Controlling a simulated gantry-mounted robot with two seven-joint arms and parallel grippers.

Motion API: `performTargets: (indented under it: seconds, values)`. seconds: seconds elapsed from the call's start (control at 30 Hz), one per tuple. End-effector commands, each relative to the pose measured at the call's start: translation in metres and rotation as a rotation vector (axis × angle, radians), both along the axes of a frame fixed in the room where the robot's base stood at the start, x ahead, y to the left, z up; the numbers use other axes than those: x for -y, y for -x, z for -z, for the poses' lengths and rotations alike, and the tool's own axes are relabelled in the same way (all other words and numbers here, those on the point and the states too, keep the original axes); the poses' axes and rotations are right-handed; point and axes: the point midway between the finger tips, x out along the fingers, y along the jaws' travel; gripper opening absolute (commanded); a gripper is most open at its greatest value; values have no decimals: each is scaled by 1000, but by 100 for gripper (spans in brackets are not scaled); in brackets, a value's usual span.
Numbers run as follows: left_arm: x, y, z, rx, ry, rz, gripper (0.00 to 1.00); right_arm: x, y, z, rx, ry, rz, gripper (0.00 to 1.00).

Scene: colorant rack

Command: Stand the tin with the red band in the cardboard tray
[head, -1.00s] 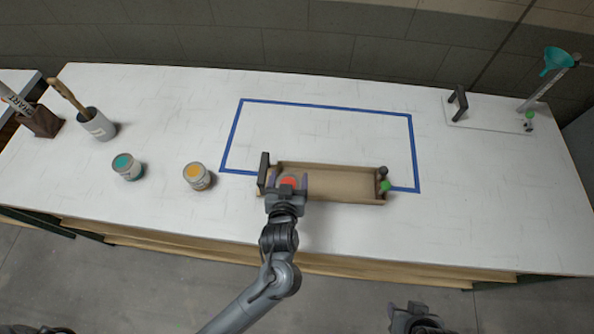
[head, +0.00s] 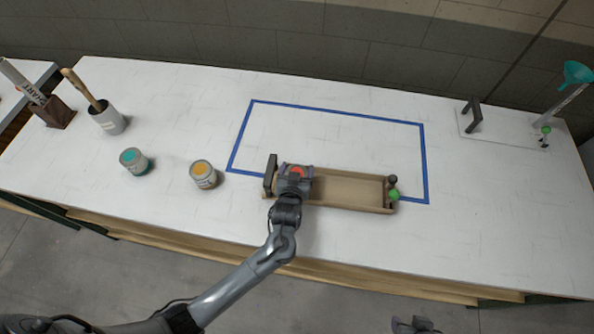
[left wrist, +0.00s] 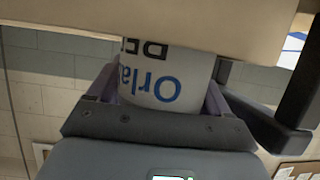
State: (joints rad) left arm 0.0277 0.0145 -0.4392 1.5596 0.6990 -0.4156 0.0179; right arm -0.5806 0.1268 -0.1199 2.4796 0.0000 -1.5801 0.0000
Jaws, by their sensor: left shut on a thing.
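My left gripper (head: 296,174) is shut on a tin (head: 297,171) whose top shows red-orange. It is over the left end of the long cardboard tray (head: 350,190). In the left wrist view, the tin's pale label (left wrist: 150,85) with upside-down lettering shows between the fingers. The tray's wall (left wrist: 190,20) hides the tin's lower part there, so I cannot tell whether its base touches the tray floor. The red band itself is not clearly visible. A small part of what looks like my right gripper (head: 412,325) shows at the bottom edge, its jaws unclear.
A dark upright handle (head: 270,175) stands at the tray's left end, close to my gripper. A green ball (head: 394,195) and a dark knob (head: 392,180) are at its right end.

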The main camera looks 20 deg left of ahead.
Motion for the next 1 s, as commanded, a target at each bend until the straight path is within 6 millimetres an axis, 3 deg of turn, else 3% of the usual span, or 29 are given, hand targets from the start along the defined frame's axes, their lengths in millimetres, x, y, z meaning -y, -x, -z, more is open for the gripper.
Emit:
performTargets:
  seconds: [0.47, 0.5, 0.6, 1.0]
  values:
    - [0, 0, 7, 2, -1, 0, 44, -3, 0, 2, 0, -11, 7, 43]
    - [0, 0, 7, 1, 0, 0, 82, -3, 0, 1, 0, -11, 7, 43]
    - [0, 0, 7, 1, 0, 0, 97, -2, 0, 1, 0, -11, 7, 43]
    - [2, 4, 2, 0, 0, 1, 100, -1, 0, -1, 1, -6, 3, 43]
